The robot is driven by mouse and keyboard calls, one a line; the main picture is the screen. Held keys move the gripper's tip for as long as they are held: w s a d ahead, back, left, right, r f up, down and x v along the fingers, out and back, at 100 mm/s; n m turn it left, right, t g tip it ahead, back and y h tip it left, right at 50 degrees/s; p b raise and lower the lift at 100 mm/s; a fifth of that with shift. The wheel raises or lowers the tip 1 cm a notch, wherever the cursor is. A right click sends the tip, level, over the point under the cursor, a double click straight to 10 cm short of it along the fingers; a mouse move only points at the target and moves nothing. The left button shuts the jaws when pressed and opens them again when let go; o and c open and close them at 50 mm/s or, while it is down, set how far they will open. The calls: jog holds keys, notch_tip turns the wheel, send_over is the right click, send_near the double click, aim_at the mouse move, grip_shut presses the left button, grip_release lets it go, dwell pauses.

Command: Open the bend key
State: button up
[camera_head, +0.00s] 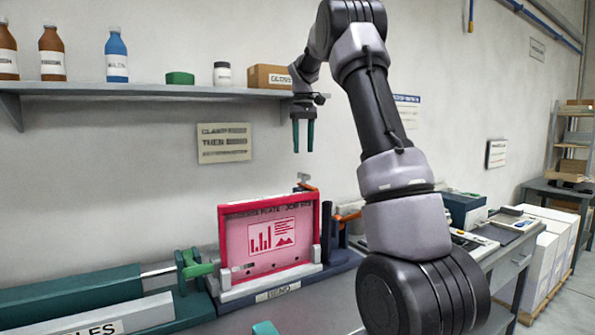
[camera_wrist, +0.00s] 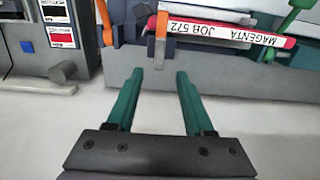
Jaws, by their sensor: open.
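The bend unit, with a label reading BEND (camera_head: 278,291) on its front, holds an upright magenta-framed plate (camera_head: 268,240). An orange lever (camera_head: 307,187) is at the plate's upper right corner; it also shows in the wrist view (camera_wrist: 161,25), just beyond my fingertips. I cannot tell for sure whether this lever is the bend key. My gripper (camera_head: 303,150) is open and empty, pointing down above the plate's right end. In the wrist view my gripper (camera_wrist: 160,75) has its two green fingers apart, with nothing between them.
A shelf (camera_head: 150,89) with bottles and a box (camera_head: 270,77) is on the wall behind my gripper. A green clamp (camera_head: 193,263) is left of the plate. A second orange part (camera_head: 349,216) is to the right. Grey bench surface lies in front.

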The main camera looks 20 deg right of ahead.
notch_tip(320, 180, down, 8)
jog(key=shift+d+f, duration=0.1)
jog(key=shift+f, duration=0.15)
grip_shut()
dwell(1.5)
